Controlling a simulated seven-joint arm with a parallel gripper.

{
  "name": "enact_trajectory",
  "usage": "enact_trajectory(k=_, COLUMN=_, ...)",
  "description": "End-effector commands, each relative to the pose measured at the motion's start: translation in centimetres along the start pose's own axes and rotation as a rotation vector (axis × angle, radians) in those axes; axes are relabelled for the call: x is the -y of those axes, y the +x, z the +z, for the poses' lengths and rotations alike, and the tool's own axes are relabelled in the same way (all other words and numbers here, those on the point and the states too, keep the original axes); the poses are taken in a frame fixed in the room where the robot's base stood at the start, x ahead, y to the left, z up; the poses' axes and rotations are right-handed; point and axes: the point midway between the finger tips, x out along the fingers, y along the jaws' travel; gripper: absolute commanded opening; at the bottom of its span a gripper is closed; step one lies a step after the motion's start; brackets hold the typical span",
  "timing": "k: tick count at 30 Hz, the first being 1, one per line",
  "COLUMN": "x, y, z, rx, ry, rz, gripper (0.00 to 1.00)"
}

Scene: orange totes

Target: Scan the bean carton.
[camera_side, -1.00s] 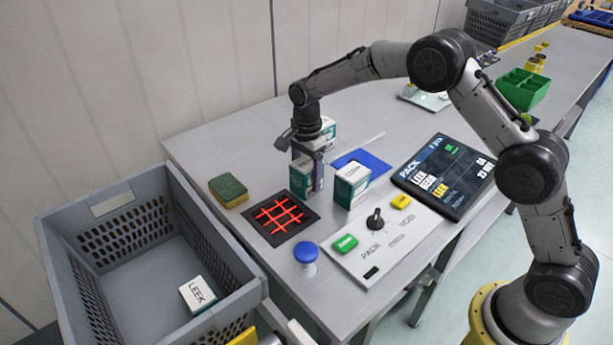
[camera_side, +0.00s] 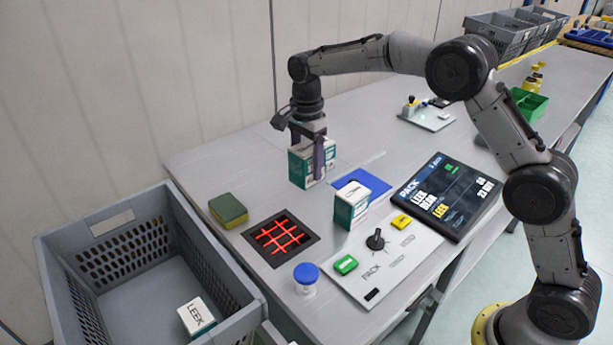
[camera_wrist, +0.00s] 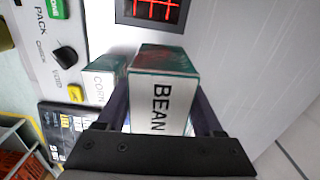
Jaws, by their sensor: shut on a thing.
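The bean carton (camera_side: 300,168), green and white, is in my gripper (camera_side: 313,160), left of the blue pad. In the wrist view its white face reading BEAN (camera_wrist: 162,105) sits between the fingers of my gripper (camera_wrist: 165,118). My gripper is shut on it. The scanner window (camera_side: 280,239), a dark square with a glowing red grid, lies in the table in front of the carton, apart from it. It also shows at the top of the wrist view (camera_wrist: 153,10).
A corn carton (camera_side: 351,205) stands close to the right, beside the blue pad (camera_side: 372,182). A sponge (camera_side: 228,210), blue-topped button (camera_side: 306,274), control panel (camera_side: 385,258) and screen (camera_side: 447,197) surround the work. A grey tote (camera_side: 110,216) holds a LEEK carton (camera_side: 197,315).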

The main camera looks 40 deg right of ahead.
Motion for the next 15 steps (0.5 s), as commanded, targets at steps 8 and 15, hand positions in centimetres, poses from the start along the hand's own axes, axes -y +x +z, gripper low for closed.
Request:
enact_trajectory(k=8, x=-1.1, y=-1.8, z=6.0, rx=-0.001, ry=0.040, rz=0.002, gripper=0.00)
enact_trajectory(k=15, x=-2.0, y=-2.4, z=10.3, rx=0.000, ry=-0.024, rz=-0.006, gripper=0.00)
